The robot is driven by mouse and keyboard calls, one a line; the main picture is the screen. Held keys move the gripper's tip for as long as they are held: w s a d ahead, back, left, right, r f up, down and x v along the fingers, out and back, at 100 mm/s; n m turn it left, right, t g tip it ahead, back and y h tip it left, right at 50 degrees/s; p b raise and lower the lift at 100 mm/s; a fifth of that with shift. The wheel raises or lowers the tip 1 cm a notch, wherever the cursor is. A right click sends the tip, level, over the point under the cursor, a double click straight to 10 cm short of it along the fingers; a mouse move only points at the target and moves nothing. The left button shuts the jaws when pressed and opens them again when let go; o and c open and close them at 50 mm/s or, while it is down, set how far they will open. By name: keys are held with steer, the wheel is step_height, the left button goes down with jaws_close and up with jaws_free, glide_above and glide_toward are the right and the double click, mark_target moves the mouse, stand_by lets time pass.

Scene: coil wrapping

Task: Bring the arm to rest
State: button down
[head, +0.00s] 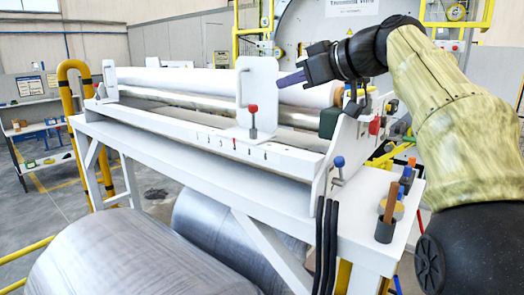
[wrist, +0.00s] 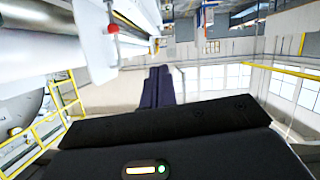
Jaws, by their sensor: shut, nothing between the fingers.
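My gripper (head: 288,80) is at the upper middle of the head view, on the end of my arm, which reaches in from the right. Its dark fingers are shut with nothing between them and point left toward a white upright plate (head: 257,85) on the wrapping machine. In the wrist view the closed fingers (wrist: 160,85) show in the middle, with open room beyond them. The tips look close to the plate, but I cannot tell the exact gap. The machine's long white rollers (head: 180,80) run behind the plate.
A red-knobbed lever (head: 253,110) stands on the machine's front rail, and a blue-knobbed lever (head: 339,163) at its right end. A cup with a brown handle (head: 386,225) stands on the right ledge. Large metal coils (head: 130,260) lie below. A yellow guard rail (head: 67,90) stands left.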

steer(key=s+d+f+m+g+h, duration=0.1)
steer(key=d+f+m+h, duration=0.3)
steer(key=f, duration=1.1)
steer(key=d+f+m+g+h, duration=0.25)
steer(key=f+m, duration=0.25)
steer(key=f, duration=1)
steer(key=s+d+f+m+g+h, duration=0.1)
steer(key=s+f+h, duration=0.1)
steer(key=s+f, duration=0.7)
steer(key=s+d+f+m+g+h, duration=0.1)
steer(key=s+d+f+g+h, duration=0.1)
steer(key=s+f, duration=0.8)
step_height(320, 180, down, 3)
steer(key=shift+s+r, duration=0.1)
steer(key=shift+s, duration=0.05)
steer(key=shift+d, duration=0.1)
